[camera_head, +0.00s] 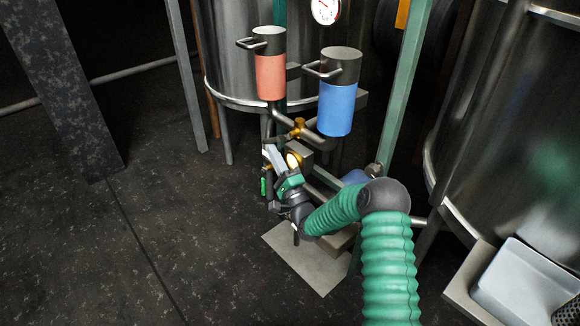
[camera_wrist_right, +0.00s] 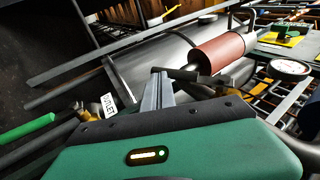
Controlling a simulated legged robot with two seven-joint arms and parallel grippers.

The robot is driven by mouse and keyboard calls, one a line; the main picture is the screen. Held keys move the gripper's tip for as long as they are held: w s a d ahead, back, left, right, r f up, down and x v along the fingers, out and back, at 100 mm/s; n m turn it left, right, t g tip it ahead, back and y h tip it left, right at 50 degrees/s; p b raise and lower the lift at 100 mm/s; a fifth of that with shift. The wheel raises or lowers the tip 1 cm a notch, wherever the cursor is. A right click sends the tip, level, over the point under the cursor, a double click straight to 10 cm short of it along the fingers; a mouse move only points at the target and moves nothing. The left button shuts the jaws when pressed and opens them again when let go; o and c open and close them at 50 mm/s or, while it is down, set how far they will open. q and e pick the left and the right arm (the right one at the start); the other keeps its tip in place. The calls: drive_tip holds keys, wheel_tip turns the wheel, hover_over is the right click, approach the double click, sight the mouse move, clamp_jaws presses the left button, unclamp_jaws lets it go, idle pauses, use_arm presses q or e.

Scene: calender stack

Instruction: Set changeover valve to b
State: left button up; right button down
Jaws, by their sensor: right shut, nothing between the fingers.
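A red canister (camera_head: 270,78) and a blue canister (camera_head: 336,108) stand side by side on piping, each with a grey top and a side handle. Brass fittings (camera_head: 298,128) show on the pipes below them. I cannot tell which part is the changeover valve, and no b mark is readable. My right gripper (camera_head: 270,152) is shut and empty, in front of the pipes below the red canister. In the right wrist view its fingers (camera_wrist_right: 158,88) are together, pointing toward the pipework near the red canister (camera_wrist_right: 218,52). My left gripper is not in view.
Steel tanks (camera_head: 228,50) stand behind and at right. A green post (camera_head: 402,85) rises beside the blue canister. A grey tray (camera_head: 525,285) is at lower right. The wrist view shows an OUTLET label (camera_wrist_right: 108,105) and a green handle (camera_wrist_right: 28,130). The left floor is clear.

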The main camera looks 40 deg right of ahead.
sight(268, 143)
drive_tip(key=w+r, duration=0.1)
drive_tip(key=w+r+t, duration=0.1)
drive_tip(key=shift+w+m+h, duration=0.3)
drive_tip(key=shift+m+h, duration=0.1)
drive_tip(key=shift+w+a+r+p, duration=0.1)
drive_tip(key=shift+w+r+p, duration=0.3)
drive_tip(key=shift+r, duration=0.35)
